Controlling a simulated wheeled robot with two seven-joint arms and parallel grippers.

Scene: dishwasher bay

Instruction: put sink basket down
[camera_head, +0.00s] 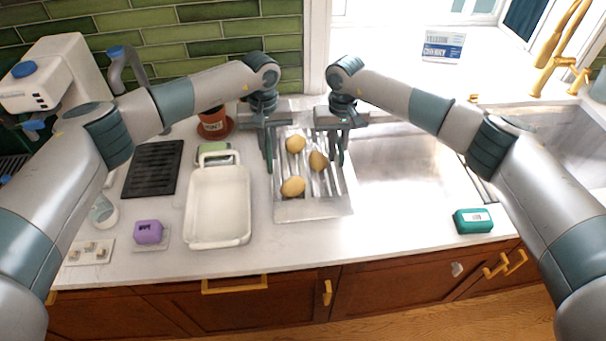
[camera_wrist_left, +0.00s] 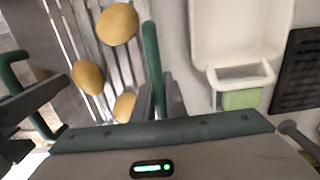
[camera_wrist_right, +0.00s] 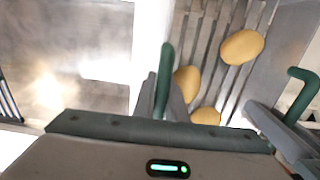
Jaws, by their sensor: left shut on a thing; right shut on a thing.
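The sink basket (camera_head: 311,207) is a slatted metal tray with several yellow-brown potatoes (camera_head: 293,187) in it. It is at the counter's middle, left of the sink basin (camera_head: 400,180); whether it touches the surface below I cannot tell. My left gripper (camera_head: 268,160) is shut on its left side near the back, and my right gripper (camera_head: 338,155) is shut on its right side near the back. The slats and potatoes also show in the left wrist view (camera_wrist_left: 117,23) and the right wrist view (camera_wrist_right: 242,47). The grippers hide the gripped edges.
A white baking dish (camera_head: 218,243) stands close left of the basket, with a green sponge (camera_head: 222,147) behind it. A black ribbed mat (camera_head: 152,168), purple block (camera_head: 148,232) and terracotta pot (camera_head: 212,122) are further left. A teal box (camera_head: 473,221) lies at right.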

